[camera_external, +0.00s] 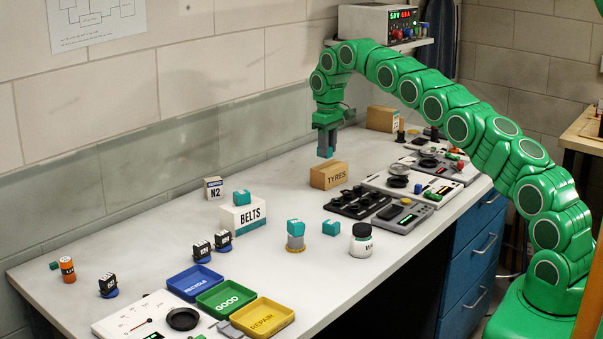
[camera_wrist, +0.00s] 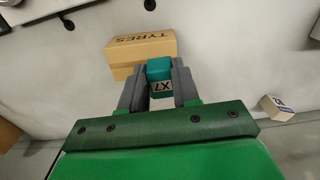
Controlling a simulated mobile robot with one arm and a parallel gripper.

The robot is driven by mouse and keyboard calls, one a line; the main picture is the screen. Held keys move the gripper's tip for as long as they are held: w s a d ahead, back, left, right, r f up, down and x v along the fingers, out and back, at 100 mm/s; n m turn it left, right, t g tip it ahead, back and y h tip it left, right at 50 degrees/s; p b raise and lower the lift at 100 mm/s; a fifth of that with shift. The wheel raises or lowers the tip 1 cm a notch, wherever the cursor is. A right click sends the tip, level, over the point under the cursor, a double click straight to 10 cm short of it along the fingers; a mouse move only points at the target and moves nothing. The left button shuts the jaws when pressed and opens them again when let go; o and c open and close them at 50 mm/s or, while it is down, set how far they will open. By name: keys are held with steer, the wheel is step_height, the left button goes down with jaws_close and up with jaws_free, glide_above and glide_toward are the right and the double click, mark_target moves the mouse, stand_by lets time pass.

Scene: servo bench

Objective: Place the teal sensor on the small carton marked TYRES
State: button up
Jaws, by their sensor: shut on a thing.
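My gripper (camera_external: 327,143) is shut on a teal sensor (camera_external: 326,154) and holds it just above or behind the small tan carton marked TYRES (camera_external: 328,175). In the wrist view the sensor (camera_wrist: 160,70) sits between my gripper's two grey fingers (camera_wrist: 158,85), with a pale label on its face. The TYRES carton (camera_wrist: 130,50) lies beyond it, and the sensor overlaps its edge in that picture. Whether the sensor touches the carton cannot be told for sure. Other teal blocks stand on the white BELTS carton (camera_external: 245,214), on a round holder (camera_external: 295,236) and on the bench (camera_external: 331,227).
A dark tray of round parts (camera_external: 357,202) lies right of the TYRES carton. A white jar (camera_external: 361,241) stands in front. Recycle, good and repair trays (camera_external: 228,296) lie at the front. A small N2 box (camera_external: 213,188) stands left. The bench between N2 and TYRES is clear.

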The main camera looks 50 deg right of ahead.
steer(key=shift+w+f, duration=0.1)
steer(key=shift+w+d+f, duration=0.1)
steer(key=shift+w+f, duration=0.05)
steer(key=shift+f, duration=1.6)
steer(key=shift+f, duration=0.1)
steer(key=o, duration=1)
steer(key=shift+r, duration=3.9)
